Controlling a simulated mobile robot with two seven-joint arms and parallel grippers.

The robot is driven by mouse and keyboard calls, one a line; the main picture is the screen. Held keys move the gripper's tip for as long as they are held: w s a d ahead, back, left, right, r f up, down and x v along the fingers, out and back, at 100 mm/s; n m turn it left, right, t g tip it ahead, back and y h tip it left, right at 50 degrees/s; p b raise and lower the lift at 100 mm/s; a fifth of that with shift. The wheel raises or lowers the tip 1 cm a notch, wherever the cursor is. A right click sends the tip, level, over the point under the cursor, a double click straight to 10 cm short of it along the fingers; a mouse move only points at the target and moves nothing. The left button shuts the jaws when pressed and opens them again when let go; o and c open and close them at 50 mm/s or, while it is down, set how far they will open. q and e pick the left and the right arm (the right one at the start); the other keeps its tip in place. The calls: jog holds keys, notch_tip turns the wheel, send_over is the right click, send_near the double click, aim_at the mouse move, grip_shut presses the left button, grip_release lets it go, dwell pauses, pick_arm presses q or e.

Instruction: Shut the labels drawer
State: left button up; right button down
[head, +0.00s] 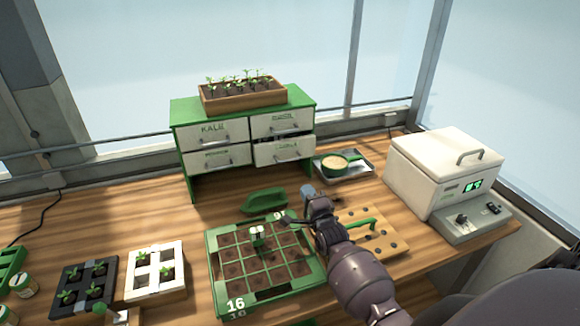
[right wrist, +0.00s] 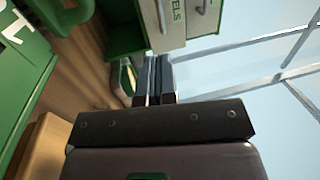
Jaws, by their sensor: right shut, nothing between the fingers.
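The labels drawer (head: 284,151) is the lower right one of the white-fronted drawers in the green cabinet (head: 182,155). It stands out a little from the cabinet, with a dark gap and some contents showing above its front. Its lettered front and handle also show at the top of the right wrist view (right wrist: 203,8). My right gripper (head: 306,190) is in front of and below this drawer, above the bench, apart from the drawer. Its fingers (right wrist: 153,80) are shut with nothing between them and point toward the cabinet side. My left gripper is out of view.
A seed tray (head: 213,262) and a pegged wooden board (head: 385,242) lie under my right arm. A green scoop-like object (head: 263,200) lies before the cabinet. A metal tray with a bowl (head: 336,164) stands right of it, then a white machine (head: 430,170).

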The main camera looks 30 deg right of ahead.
send_near(287, 155)
pick_arm(q)
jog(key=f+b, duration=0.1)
jog(key=b, duration=0.1)
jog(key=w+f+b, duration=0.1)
jog(key=b, duration=0.1)
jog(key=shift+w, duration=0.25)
pick_arm(e)
jog(key=x, duration=0.3)
jog(key=shift+w+r, duration=0.3)
jog(key=shift+r, duration=0.15)
jog(key=shift+w, duration=0.1)
jog(key=w+b, duration=0.3)
jog(key=shift+d+f, duration=0.2)
jog(key=shift+d, duration=0.2)
jog(key=shift+w+r, duration=0.15)
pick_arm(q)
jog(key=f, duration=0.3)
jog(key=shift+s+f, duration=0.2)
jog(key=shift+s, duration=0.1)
pick_arm(e)
jog(key=shift+r, duration=0.35)
